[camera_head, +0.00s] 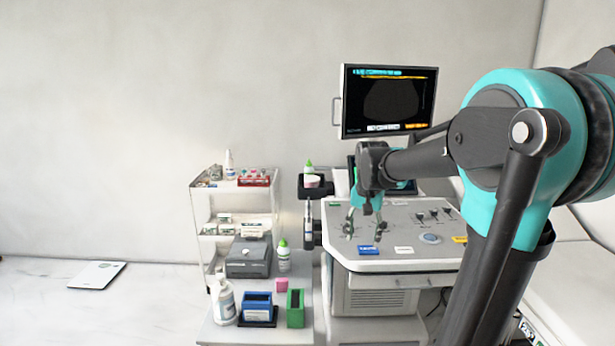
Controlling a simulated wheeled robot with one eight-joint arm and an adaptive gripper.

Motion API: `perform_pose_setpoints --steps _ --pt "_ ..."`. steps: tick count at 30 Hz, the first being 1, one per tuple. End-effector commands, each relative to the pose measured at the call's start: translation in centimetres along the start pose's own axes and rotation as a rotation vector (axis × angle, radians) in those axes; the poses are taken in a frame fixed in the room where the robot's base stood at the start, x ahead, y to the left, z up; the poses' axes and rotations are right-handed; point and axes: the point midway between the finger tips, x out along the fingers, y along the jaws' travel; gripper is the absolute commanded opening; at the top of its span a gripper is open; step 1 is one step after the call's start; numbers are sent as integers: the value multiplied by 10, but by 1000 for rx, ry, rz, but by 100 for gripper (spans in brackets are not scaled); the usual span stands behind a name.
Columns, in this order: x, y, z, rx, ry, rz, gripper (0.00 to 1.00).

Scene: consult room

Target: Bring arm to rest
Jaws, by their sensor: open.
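My arm comes in from the right of the head view and reaches left across the picture. My gripper (364,234) hangs at its end, pointing down, with its two fingers apart and nothing between them. It appears over the left part of the ultrasound machine's console (400,215). I cannot tell how high above the console the fingertips are. My arm hides part of the console and of the small screen behind the gripper.
A monitor (388,100) stands above the console. To the left are a shelf cart (236,208) with bottles and a red rack, and a low table (245,335) with a grey box (249,258), a blue holder (258,306) and a green holder (296,308). The floor at far left is mostly clear.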

Motion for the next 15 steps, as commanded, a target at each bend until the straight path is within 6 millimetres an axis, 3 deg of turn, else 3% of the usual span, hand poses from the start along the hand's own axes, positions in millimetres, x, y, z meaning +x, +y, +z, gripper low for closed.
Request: perform_pose_setpoints --steps 8,15 --pt "54 40 55 -145 94 -37 56" --pt "119 89 132 -332 226 -58 56"
